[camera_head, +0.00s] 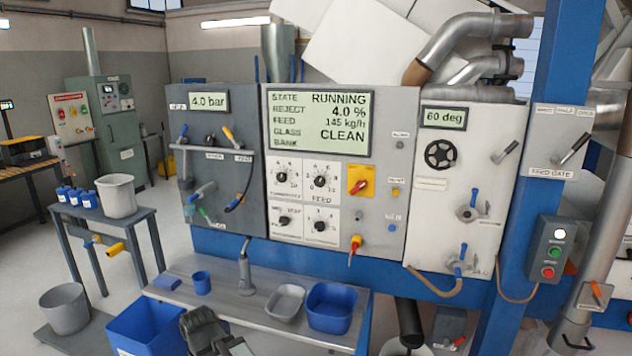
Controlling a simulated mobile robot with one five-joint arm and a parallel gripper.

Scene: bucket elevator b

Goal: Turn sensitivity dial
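The grey control panel (385,130) at the centre carries black knobs on white plates. They are an upper left dial (281,178), an upper right dial (320,181) labelled FEED, a lower left knob (285,221) and a lower right knob (320,226). The label under the upper left dial is too small to read surely, so I cannot tell which one is sensitivity. The display (320,122) reads RUNNING, reject 4.0 %, feed 145 kg/h, glass CLEAN. A dark jointed part at the bottom edge, probably my gripper (205,332), is well below the dials and touches none; its fingers are unclear.
A red switch on a yellow plate (360,182) and a red-yellow handle (355,247) sit beside the dials. A bench (225,296) with a grey tray (285,303) and blue tub (331,308) juts out below. A blue bin (150,328) stands in front.

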